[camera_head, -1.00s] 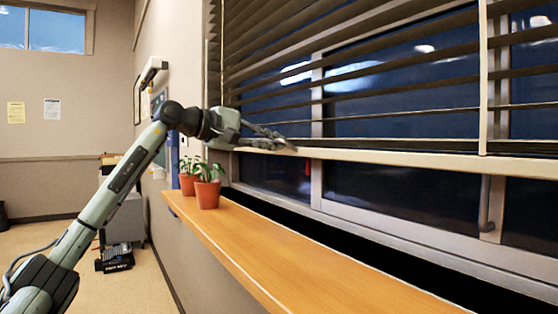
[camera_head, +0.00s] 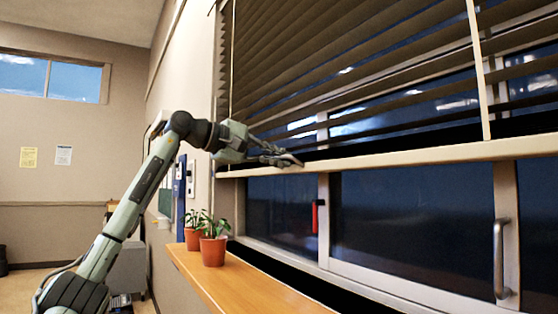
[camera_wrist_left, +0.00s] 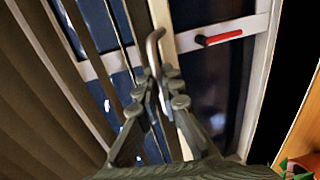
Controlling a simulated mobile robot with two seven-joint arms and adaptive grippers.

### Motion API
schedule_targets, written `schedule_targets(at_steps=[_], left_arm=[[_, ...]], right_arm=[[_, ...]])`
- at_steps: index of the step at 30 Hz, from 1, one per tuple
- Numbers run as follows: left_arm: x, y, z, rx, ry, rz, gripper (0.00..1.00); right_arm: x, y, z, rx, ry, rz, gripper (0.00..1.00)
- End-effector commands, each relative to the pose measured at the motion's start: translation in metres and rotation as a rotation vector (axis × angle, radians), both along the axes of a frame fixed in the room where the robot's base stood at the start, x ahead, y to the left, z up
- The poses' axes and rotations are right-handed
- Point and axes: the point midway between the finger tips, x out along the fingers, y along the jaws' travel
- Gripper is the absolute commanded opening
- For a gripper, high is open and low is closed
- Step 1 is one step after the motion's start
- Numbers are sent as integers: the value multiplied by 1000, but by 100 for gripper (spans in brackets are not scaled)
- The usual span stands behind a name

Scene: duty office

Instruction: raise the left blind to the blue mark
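The blind (camera_head: 370,75) has dark slats and a pale bottom rail (camera_head: 420,155); it covers the upper window, with bare glass below the rail. My left gripper (camera_head: 285,160) is at the rail near its left end. In the left wrist view the fingers (camera_wrist_left: 165,95) close around a thin grey bent handle (camera_wrist_left: 153,50) beside the slats (camera_wrist_left: 40,85). The fingers partly hide the handle. I cannot make out a blue mark by the blind. A blue upright strip (camera_head: 180,188) shows on the wall behind my arm. My right gripper is not in view.
Two potted plants (camera_head: 213,250) stand at the left end of the wooden sill (camera_head: 240,290), below my gripper. A red handle (camera_head: 315,217) is on the window frame. A grey window handle (camera_head: 499,258) is at the right. The sill's right part is clear.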

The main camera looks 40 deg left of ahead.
Motion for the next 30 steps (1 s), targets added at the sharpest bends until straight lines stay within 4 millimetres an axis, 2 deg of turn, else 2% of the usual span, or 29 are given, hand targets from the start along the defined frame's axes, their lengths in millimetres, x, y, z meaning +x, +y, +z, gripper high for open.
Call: schedule_targets(at_steps=[1, 5, 13, 17, 20, 30], left_arm=[[0, 0, 1, -1, -2, -1, 13], [0, 0, 0, -1, -1, -1, 28], [0, 0, 0, 0, 0, 0, 28], [-7, 4, 1, 0, 0, 2, 28], [-21, 10, 5, 1, 0, 3, 28], [-85, 36, 19, 0, -1, 4, 28]], right_arm=[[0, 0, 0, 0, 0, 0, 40], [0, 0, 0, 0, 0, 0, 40], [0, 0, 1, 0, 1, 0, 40], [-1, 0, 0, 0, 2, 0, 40], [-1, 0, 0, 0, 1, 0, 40], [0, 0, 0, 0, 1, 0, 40]])
